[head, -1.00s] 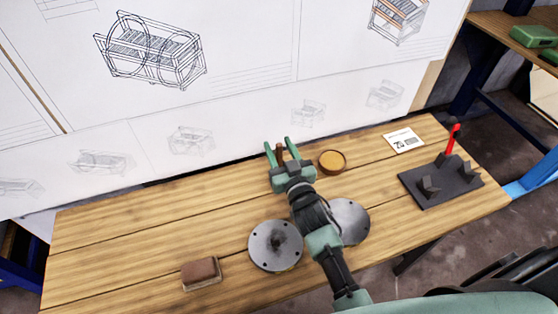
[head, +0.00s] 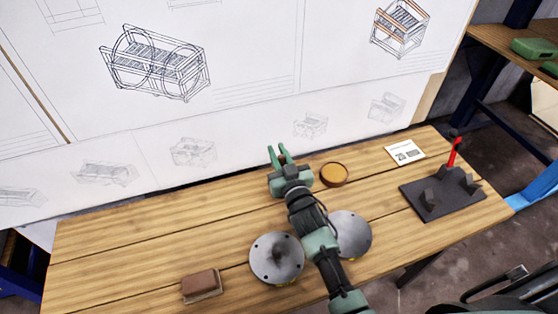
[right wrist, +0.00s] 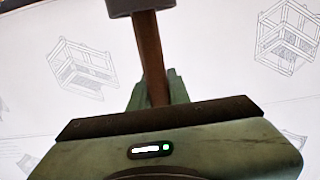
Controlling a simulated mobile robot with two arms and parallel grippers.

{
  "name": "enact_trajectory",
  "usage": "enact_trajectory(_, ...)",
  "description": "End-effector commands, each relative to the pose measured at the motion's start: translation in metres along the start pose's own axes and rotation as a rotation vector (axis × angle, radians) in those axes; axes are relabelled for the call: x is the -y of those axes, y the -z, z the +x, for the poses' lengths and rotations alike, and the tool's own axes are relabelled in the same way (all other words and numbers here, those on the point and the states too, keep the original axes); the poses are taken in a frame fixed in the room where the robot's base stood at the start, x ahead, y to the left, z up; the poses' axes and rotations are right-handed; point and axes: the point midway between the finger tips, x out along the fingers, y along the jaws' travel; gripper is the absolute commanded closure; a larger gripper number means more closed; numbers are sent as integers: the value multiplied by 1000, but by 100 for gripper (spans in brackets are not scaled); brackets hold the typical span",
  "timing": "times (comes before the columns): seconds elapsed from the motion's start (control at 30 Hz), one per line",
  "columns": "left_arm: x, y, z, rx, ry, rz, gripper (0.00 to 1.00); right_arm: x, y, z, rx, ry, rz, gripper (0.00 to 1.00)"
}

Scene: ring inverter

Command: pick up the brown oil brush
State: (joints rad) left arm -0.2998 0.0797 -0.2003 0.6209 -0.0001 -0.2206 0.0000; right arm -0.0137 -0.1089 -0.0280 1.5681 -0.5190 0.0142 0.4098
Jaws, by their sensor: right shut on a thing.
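My right gripper (head: 278,154) is at the back of the wooden workbench, left of a small bowl (head: 334,170) of amber liquid. In the right wrist view its green fingers are shut on the brown oil brush (right wrist: 151,58). The brush's brown handle stands between the fingers, with a grey part (right wrist: 140,6) at the top edge of that view. In the head view the brush is almost wholly hidden by the gripper. I cannot tell whether the brush touches the bench. My left gripper is not in view.
Two grey metal discs (head: 276,258) (head: 353,235) lie on the bench under and beside my right arm. A brown block (head: 201,286) lies at front left. A dark fixture with a red handle (head: 452,152) and a white card (head: 404,151) are at right. A drawing board stands behind.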

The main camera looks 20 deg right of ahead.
Motion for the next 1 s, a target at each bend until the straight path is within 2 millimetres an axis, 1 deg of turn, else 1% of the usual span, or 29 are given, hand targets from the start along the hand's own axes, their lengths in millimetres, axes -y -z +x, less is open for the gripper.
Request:
enact_trajectory(0.17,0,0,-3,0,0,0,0,-1,16,0,-4,0,-3,100)
enact_trajectory(0.27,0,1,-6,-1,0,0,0,0,32,0,-4,1,-2,100)
enact_trajectory(0.47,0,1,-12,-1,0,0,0,0,78,0,-7,1,-4,100)
enact_trajectory(0.7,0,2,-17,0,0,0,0,0,144,0,-9,1,-1,100)
enact_trajectory(0.83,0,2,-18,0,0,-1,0,0,171,0,-7,2,-1,100)
enact_trajectory(0.9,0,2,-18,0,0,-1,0,0,181,0,-5,1,0,100)
enact_trajectory(1.0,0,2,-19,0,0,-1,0,0,191,0,-2,0,-1,100)
